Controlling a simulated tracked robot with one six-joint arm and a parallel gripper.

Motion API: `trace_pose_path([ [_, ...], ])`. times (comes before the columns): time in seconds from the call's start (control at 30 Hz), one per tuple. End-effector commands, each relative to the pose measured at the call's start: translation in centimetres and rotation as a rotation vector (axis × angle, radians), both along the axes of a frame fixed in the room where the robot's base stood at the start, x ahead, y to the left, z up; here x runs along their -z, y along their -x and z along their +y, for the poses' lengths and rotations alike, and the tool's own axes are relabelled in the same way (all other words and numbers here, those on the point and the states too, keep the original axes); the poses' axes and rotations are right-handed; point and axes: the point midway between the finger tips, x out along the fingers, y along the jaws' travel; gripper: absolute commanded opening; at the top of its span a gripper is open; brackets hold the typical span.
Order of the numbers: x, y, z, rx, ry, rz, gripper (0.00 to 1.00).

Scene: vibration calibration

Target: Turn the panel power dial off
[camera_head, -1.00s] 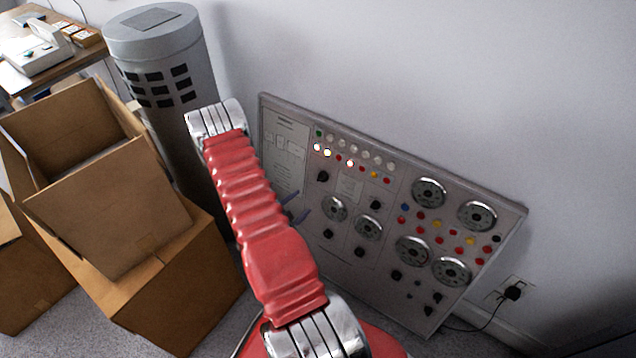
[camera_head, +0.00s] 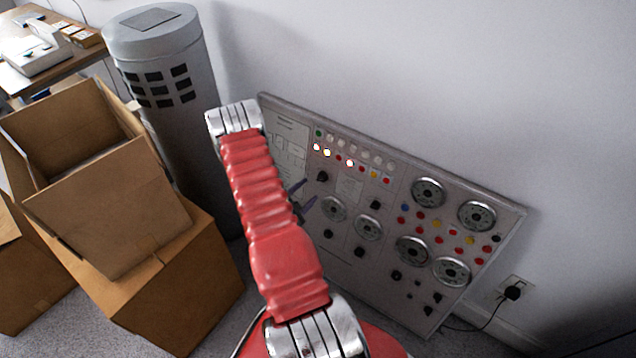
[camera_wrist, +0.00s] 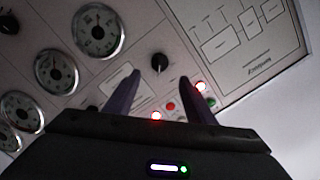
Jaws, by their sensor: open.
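The control panel (camera_head: 345,225) leans against the wall with lamps, gauges and black knobs. A black knob (camera_head: 322,177), likely the power dial, sits below the lit lamps at the panel's upper left. In the wrist view the knob (camera_wrist: 159,62) appears just beyond the gap between my fingertips. My gripper (camera_head: 303,198) is mostly hidden behind my red arm in the head view, with its dark fingers just left of and below the knob. In the wrist view my gripper (camera_wrist: 160,80) has its two purple-grey fingers apart and empty. Whether they touch the panel cannot be told.
Open cardboard boxes (camera_head: 110,210) and a grey cylinder (camera_head: 165,80) stand left of my arm. A desk (camera_head: 70,60) is at the far left. A plug and cable (camera_head: 513,292) are in a wall socket right of the panel.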

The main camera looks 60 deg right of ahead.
Motion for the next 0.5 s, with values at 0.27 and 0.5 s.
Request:
trace_pose_path([
  [0.27, 1.2, 0.5, -4.2, 0.002, 0.001, 0.0, 0.5],
  [0.5, 2.2, 0.6, -7.5, 0.002, 0.001, 0.0, 0.5],
])
